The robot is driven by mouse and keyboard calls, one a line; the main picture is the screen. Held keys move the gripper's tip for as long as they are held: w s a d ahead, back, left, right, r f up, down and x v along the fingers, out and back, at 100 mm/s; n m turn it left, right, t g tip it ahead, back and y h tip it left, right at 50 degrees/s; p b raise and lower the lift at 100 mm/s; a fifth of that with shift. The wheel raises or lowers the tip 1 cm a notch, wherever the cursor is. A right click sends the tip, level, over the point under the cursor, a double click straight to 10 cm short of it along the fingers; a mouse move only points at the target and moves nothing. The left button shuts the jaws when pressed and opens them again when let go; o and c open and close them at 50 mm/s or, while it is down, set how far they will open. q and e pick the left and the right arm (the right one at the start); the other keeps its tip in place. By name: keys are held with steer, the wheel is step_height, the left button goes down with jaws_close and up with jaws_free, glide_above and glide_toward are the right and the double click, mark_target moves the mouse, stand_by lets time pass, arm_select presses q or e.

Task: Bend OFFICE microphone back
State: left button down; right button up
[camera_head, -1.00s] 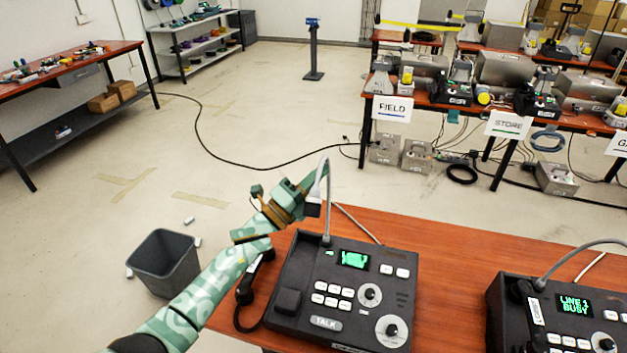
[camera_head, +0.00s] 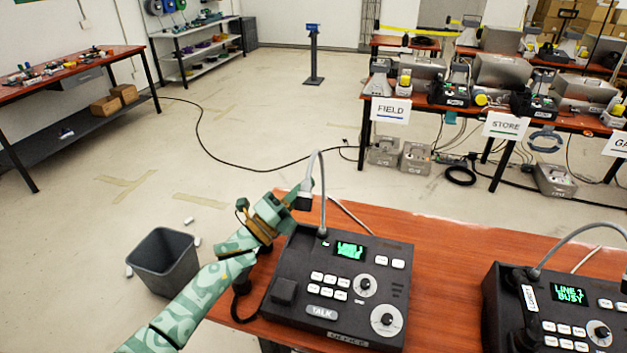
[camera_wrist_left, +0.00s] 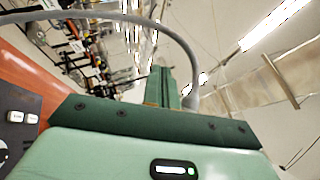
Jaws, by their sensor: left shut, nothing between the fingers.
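The OFFICE paging phone (camera_head: 300,290) sits on the red-brown table, with an OFFICE label (camera_head: 347,339) on its front edge. Its grey gooseneck microphone (camera_head: 322,185) rises from the rear left of the phone and arches over to the left. The microphone's head (camera_head: 305,201) hangs down at the arch's free end. My left gripper (camera_head: 303,188) is shut and empty, right by the head. In the left wrist view the gooseneck (camera_wrist_left: 130,18) arcs over my shut fingers (camera_wrist_left: 163,88), and the head (camera_wrist_left: 190,102) hangs just right of them. Contact cannot be told. My right gripper is out of view.
A second phone (camera_head: 560,310) with its own gooseneck (camera_head: 580,232) stands to the right on the same table. A black handset (camera_head: 245,283) lies at the OFFICE phone's left side. A grey bin (camera_head: 163,263) stands on the floor at left. Bare tabletop (camera_head: 440,260) separates the phones.

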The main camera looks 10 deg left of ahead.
arm_select(q)
steer(key=v, duration=0.6)
steer(key=shift+a+f+b, duration=0.45)
steer(key=shift+f, duration=0.15)
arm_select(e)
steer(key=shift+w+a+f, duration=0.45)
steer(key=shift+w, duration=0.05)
arm_select(q)
steer(key=shift+w, duration=0.1)
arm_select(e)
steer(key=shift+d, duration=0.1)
